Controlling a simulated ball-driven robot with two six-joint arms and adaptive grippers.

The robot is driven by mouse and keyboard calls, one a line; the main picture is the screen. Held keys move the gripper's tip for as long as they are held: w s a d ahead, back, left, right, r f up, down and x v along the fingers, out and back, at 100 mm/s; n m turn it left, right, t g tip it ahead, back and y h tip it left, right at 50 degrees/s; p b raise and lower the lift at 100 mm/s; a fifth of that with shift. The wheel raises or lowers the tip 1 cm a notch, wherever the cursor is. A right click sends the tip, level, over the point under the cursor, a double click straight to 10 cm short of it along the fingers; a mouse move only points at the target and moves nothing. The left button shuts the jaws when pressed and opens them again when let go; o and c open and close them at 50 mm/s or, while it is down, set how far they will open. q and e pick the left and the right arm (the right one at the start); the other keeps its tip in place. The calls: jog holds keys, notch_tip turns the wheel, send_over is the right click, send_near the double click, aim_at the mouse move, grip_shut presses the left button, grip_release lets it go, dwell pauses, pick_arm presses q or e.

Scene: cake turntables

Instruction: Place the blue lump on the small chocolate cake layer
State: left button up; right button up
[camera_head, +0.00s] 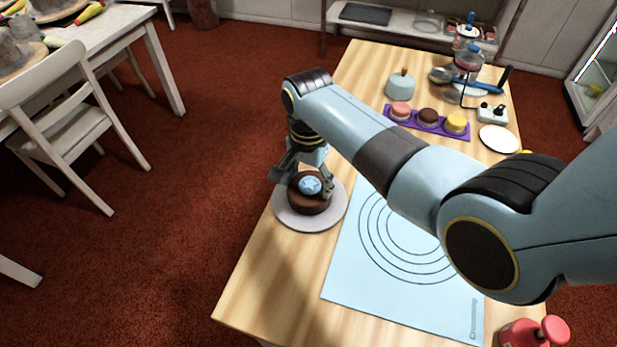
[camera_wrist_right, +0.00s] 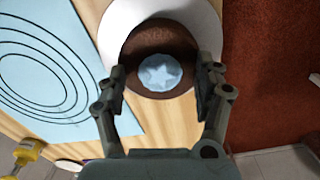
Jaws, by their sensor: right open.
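The cake layer sits on a round white-grey turntable plate (camera_head: 285,219) at the table's left edge. My right gripper (camera_head: 311,184) is over the cake. In the right wrist view its open fingers (camera_wrist_right: 162,88) stand either side of the blue lump (camera_wrist_right: 161,73), with gaps to it, above the brown cake (camera_wrist_right: 150,40). My left gripper is not in view.
A light blue mat (camera_head: 345,275) with printed rings covers the table's middle. A purple tray (camera_head: 433,128) holds pink, brown and yellow small cakes. A white plate (camera_head: 498,139) and a pale blue pot (camera_head: 400,86) stand farther back. A pink dispenser (camera_head: 520,335) stands at front right.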

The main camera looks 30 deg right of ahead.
aim_at(309, 186)
notch_tip(309, 186, up, 12)
jog(key=shift+r+p, duration=0.15)
jog(key=shift+p, duration=0.2)
dwell(0.5)
